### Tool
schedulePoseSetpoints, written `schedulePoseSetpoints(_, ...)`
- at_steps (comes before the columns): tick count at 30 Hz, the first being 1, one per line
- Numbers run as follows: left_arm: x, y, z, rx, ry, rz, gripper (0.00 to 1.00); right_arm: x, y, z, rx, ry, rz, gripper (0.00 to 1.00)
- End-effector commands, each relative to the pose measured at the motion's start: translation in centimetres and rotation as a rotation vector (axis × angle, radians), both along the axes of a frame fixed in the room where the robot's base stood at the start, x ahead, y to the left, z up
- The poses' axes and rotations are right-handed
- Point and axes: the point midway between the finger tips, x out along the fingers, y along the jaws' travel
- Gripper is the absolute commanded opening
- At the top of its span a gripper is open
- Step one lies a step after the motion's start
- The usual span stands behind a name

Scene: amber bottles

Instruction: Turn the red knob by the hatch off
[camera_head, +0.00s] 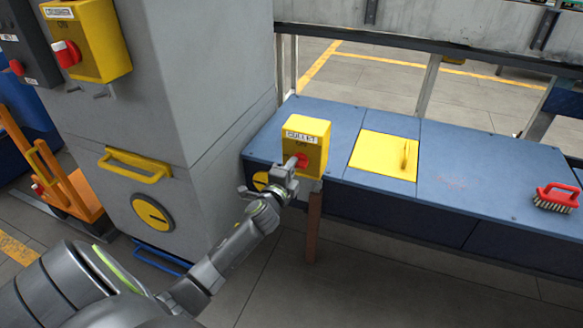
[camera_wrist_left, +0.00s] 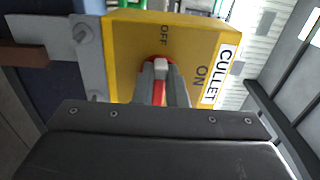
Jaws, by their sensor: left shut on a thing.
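The red knob (camera_head: 302,160) is on the front of a yellow box (camera_head: 315,134) labelled CULLET, at the blue bench's left end. My left gripper (camera_head: 293,168) is at the knob, shut on it. In the left wrist view the knob (camera_wrist_left: 158,68) sits between the two fingers, partly hidden by them. Its white-marked end points up in that view, towards the word OFF; the word ON is to the right, beside the label. The yellow hatch (camera_head: 378,158) lies closed in the bench top, right of the box. My right gripper is not in view.
A grey cabinet (camera_head: 215,80) stands left of the bench, with another yellow box (camera_head: 95,40) and red knob (camera_head: 66,54). A red brush (camera_head: 556,197) lies at the bench's right. The bench top between hatch and brush is clear.

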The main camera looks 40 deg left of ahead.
Motion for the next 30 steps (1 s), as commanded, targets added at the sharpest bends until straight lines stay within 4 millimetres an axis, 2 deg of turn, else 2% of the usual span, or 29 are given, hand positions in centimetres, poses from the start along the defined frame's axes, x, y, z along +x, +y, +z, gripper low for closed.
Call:
schedulePoseSetpoints(1,-0.1,0.0,-0.2,-0.004,0.002,0.001,0.14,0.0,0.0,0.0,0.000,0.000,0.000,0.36)
schedulePoseSetpoints(6,0.0,0.0,-0.1,-0.002,0.001,0.001,0.34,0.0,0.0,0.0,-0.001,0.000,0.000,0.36)
schedulePoseSetpoints(17,-0.5,-0.1,-0.1,-0.001,0.001,0.000,0.34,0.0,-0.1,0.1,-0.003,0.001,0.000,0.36)
schedulePoseSetpoints(23,-3.5,-0.8,-0.1,-0.003,0.003,0.000,0.34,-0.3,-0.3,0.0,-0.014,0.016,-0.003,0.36)
schedulePoseSetpoints(30,-8.5,-2.0,-0.1,-0.004,0.003,0.001,0.34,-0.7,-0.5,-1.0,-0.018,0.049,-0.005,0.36)
